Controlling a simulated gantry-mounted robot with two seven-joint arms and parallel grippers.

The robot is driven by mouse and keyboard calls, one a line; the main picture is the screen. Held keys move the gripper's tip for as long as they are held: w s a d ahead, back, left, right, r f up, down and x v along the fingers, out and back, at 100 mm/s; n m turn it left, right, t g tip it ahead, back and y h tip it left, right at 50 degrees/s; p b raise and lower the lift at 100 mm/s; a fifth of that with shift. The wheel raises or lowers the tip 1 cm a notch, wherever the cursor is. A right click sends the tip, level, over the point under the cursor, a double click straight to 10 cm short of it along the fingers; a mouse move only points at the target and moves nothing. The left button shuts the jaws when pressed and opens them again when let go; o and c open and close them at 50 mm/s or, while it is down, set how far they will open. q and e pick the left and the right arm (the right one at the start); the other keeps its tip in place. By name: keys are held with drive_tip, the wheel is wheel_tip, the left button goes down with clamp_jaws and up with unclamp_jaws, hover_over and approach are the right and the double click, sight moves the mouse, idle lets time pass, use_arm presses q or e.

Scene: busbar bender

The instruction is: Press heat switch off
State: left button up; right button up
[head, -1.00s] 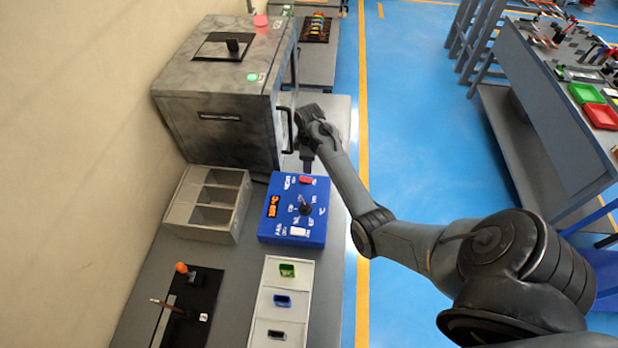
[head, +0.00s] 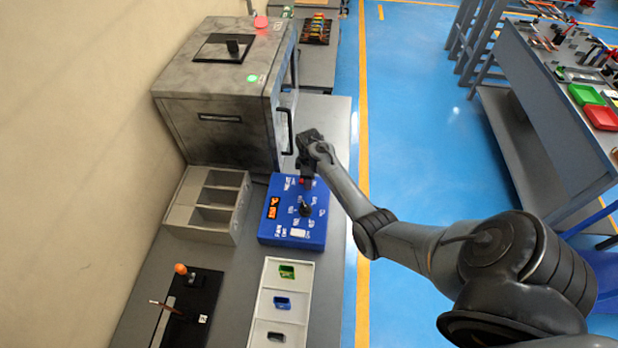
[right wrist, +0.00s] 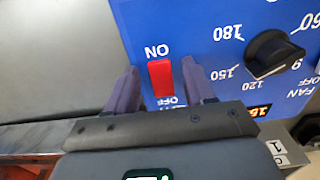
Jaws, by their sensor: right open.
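A blue control box (head: 281,226) stands on the grey bench. Its red heat switch (right wrist: 161,78) sits below an ON label in the right wrist view, with an OFF label partly hidden beneath it. In the head view the switch (head: 301,182) is mostly covered by my right gripper (head: 307,181). My right gripper (right wrist: 160,68) is open, with one dark finger on each side of the switch and nothing between them but the switch. I cannot tell whether the fingers touch the panel. My left gripper is not in view.
A black dial (right wrist: 271,54) and an orange display (head: 273,207) are on the same panel, with a white switch (head: 298,233) near its front. A grey furnace (head: 220,130) stands behind. A grey divided tray (head: 207,206) and a white tray (head: 268,311) are nearby.

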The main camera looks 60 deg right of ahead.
sight(298, 182)
clamp_jaws()
drive_tip(key=shift+w+r+g+p, duration=0.1)
drive_tip(key=shift+r+g+p, duration=0.05)
drive_tip(key=shift+g+p, duration=0.25)
drive_tip(key=shift+w+g+h, duration=0.1)
drive_tip(key=shift+g+h, duration=0.2)
drive_tip(key=shift+w+a+g+h+b, duration=0.2)
drive_tip(key=shift+g+h+b, duration=0.2)
drive_tip(key=shift+g, duration=0.5)
unclamp_jaws()
drive_tip(key=v, duration=1)
drive_tip(key=shift+r, duration=0.4)
